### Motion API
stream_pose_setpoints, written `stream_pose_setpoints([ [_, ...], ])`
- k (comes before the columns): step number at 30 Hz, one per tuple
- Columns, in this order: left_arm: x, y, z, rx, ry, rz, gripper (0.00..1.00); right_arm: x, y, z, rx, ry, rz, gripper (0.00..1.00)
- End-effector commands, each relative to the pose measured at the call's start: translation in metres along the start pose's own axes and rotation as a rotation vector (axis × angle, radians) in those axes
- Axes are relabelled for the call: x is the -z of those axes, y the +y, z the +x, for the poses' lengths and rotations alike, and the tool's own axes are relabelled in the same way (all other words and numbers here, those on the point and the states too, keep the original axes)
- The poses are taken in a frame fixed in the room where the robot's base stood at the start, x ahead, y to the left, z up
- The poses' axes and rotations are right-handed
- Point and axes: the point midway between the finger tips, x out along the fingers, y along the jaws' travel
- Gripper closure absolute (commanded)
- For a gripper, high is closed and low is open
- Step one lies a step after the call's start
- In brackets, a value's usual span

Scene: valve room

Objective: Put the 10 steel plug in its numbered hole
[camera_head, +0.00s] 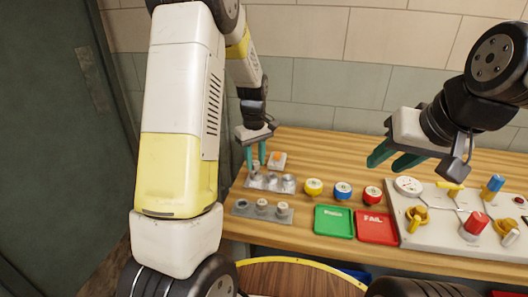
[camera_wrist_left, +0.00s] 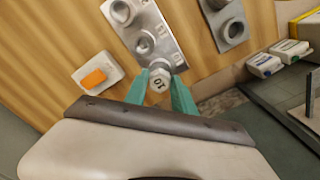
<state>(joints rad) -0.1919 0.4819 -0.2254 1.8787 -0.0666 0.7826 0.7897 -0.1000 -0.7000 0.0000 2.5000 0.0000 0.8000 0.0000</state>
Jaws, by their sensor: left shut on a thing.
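My left gripper (camera_head: 256,156) is shut on the 10 steel plug, over the rear steel block (camera_head: 257,183) at the bench's left end. In the left wrist view the plug (camera_wrist_left: 160,83) shows a pale top marked 10 between the teal fingertips (camera_wrist_left: 161,92). It is right by the end hole of the steel block (camera_wrist_left: 163,42); I cannot tell whether it is in the hole. Other round openings or plugs show along this block. A second steel block (camera_head: 240,208) with several round pieces lies nearer the front edge. My right gripper (camera_head: 394,158) is open and empty above the bench.
A small white box with an orange button (camera_head: 277,160) stands behind the rear block. Yellow, blue and red round pieces (camera_head: 343,190) stand in a row behind a green tray (camera_head: 334,222) and a red FAIL tray (camera_head: 377,227). A valve panel (camera_head: 440,235) fills the right.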

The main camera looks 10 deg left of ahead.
Motion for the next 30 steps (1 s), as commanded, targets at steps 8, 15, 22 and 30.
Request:
stream_pose_setpoints([
  [8,0.0001,-0.0001,0.0020,0.000,0.000,0.000,1.00,0.0000,0.0000,0.0000,0.000,0.000,0.000,0.64],
  [15,0.0001,-0.0001,0.0019,0.000,0.000,0.000,1.00,0.0000,0.0000,0.0000,0.000,0.000,0.000,0.64],
  [22,0.0000,-0.0002,0.0039,0.000,0.000,0.000,1.00,0.0000,0.0000,0.0000,0.000,0.000,0.000,0.64],
  [30,0.0001,-0.0003,0.0094,0.000,0.000,0.000,1.00,0.0000,0.0000,0.0000,0.000,0.000,0.000,0.64],
])
